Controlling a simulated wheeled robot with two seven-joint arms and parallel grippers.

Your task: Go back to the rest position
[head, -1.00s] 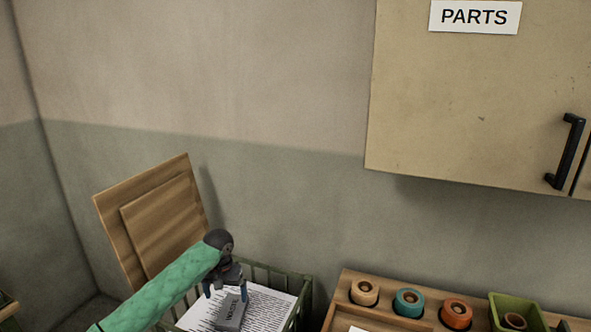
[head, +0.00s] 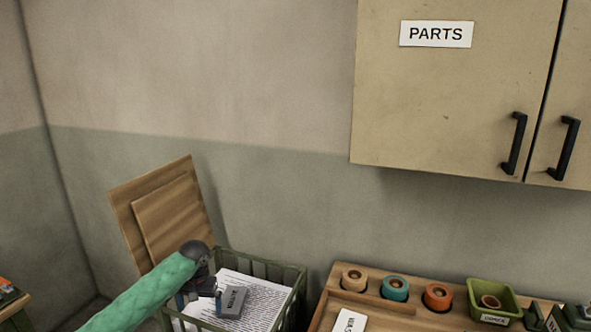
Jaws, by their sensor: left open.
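My left gripper (head: 199,296) comes in from the lower left on its green-sleeved arm. It is open, at the left part of a green crate (head: 293,300). A grey labelled block (head: 233,301) lies in the crate on printed paper sheets (head: 262,302), just right of the fingers, and the gripper does not hold it. My right gripper is not in view.
A wooden tray (head: 375,309) on the right holds tan, teal and orange round pieces and a white card (head: 350,321). A green bin (head: 493,298) stands further right. A PARTS cabinet (head: 450,90) hangs above. Wooden boards (head: 165,215) lean on the wall behind the arm.

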